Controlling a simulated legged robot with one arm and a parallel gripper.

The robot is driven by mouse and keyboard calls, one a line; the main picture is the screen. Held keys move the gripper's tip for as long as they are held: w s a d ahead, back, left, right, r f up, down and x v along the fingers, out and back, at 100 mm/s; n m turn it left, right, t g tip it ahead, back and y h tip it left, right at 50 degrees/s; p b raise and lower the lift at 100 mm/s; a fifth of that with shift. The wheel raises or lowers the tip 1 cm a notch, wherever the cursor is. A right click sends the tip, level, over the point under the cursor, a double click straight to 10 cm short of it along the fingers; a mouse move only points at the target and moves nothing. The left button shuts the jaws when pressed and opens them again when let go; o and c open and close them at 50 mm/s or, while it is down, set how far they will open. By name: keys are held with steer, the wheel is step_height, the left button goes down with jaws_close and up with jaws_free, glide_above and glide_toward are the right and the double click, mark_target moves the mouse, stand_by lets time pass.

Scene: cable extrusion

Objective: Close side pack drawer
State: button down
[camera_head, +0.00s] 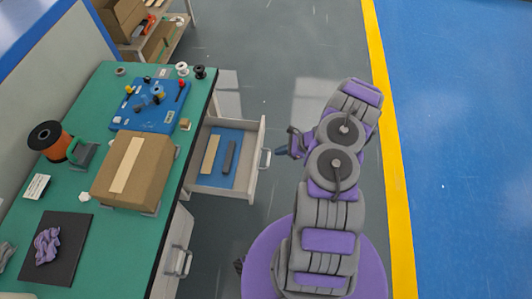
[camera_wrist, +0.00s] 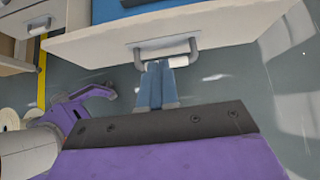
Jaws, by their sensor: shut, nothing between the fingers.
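The side pack drawer (camera_head: 229,203) stands pulled out from under the green-topped bench in the head view. It holds a blue liner with a tan strip (camera_head: 211,154) and a dark strip (camera_head: 230,156). Its grey handle (camera_head: 265,159) is on the front facing my arm. My gripper (camera_head: 281,151) is just right of that handle. In the wrist view the drawer front (camera_wrist: 230,29) spans the top, with the handle (camera_wrist: 187,44) across the middle. My blue fingers (camera_wrist: 160,64) are together and empty, their tips at the handle; whether they touch it I cannot tell.
The bench (camera_head: 92,113) carries a cardboard box (camera_head: 133,170), a blue board (camera_head: 150,105) with small parts and an orange spool (camera_head: 50,142). A lower drawer handle (camera_head: 184,262) sticks out nearer me. The floor right of my arm is clear beyond a yellow line (camera_head: 392,170).

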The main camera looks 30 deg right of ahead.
steer(key=w+a, duration=0.1)
steer(key=w+a+f+b, duration=0.1)
steer(key=a, duration=0.1)
steer(key=a+f, duration=0.1)
steer(key=shift+w+a, duration=0.25)
steer(key=shift+w, duration=0.15)
steer(key=shift+w+a+b, duration=0.3)
steer(key=shift+w+a, duration=0.05)
steer(key=shift+a, duration=0.1)
